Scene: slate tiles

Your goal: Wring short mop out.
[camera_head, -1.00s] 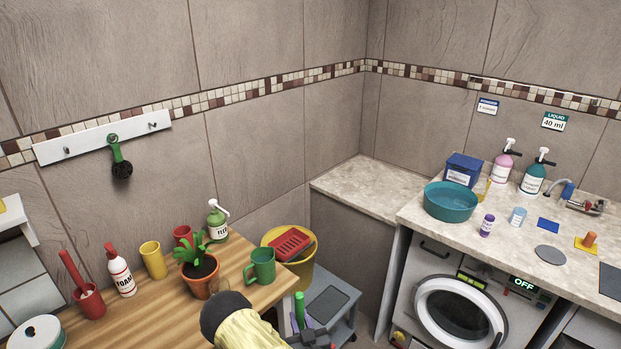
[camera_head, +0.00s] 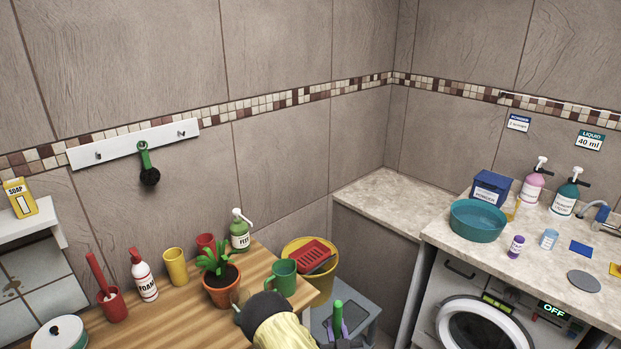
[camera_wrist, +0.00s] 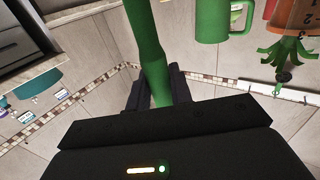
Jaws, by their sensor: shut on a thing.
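My gripper (camera_wrist: 158,90) is shut on a green handle (camera_wrist: 148,45), which runs up out of the wrist picture. In the head view the short mop's green handle (camera_head: 338,314) stands roughly upright beside the table's right end, in front of the bucket. The mop's head cannot be made out in either view. The yellow bucket (camera_head: 289,251) stands behind the table's right end, with a red slotted wringer (camera_head: 313,254) on its top. The bucket's lower part is hidden by the table and mug.
A green mug (camera_head: 284,278), potted plant (camera_head: 221,292) and several bottles and cups stand on the wooden table (camera_head: 190,325), close to my arm. A grey stool (camera_head: 366,306) stands right of the bucket. A counter (camera_head: 395,203) and washing machine (camera_head: 478,328) are at right.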

